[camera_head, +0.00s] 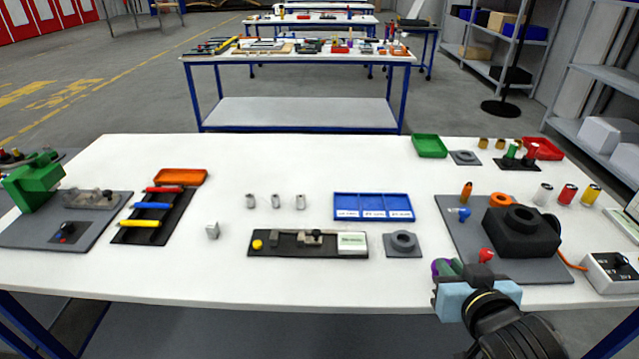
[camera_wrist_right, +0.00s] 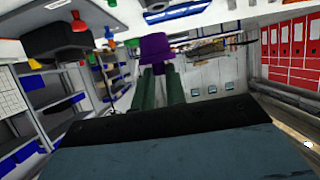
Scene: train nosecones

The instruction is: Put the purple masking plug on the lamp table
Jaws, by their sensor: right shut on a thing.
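The purple masking plug (camera_wrist_right: 155,47) is held between the two green fingers of my right gripper (camera_wrist_right: 160,72) in the right wrist view. In the head view a bit of the purple plug (camera_head: 437,267) shows beside the fingers of my right gripper (camera_head: 450,268), over the front edge of the white workbench (camera_head: 300,280). My left gripper is not in view. A second table (camera_head: 215,61) with a blue frame stands behind the workbench. A black round base with a pole (camera_head: 500,108) stands to its right; its top is out of view. I cannot tell which table is the lamp table.
A grey mat (camera_head: 460,215) with a black block (camera_head: 520,235) and a red knob (camera_head: 486,255) lies close to my right gripper. A control box (camera_head: 612,272) sits at the right. Grey shelves (camera_head: 590,130) stand far right. Clear floor (camera_head: 150,100) lies between the tables.

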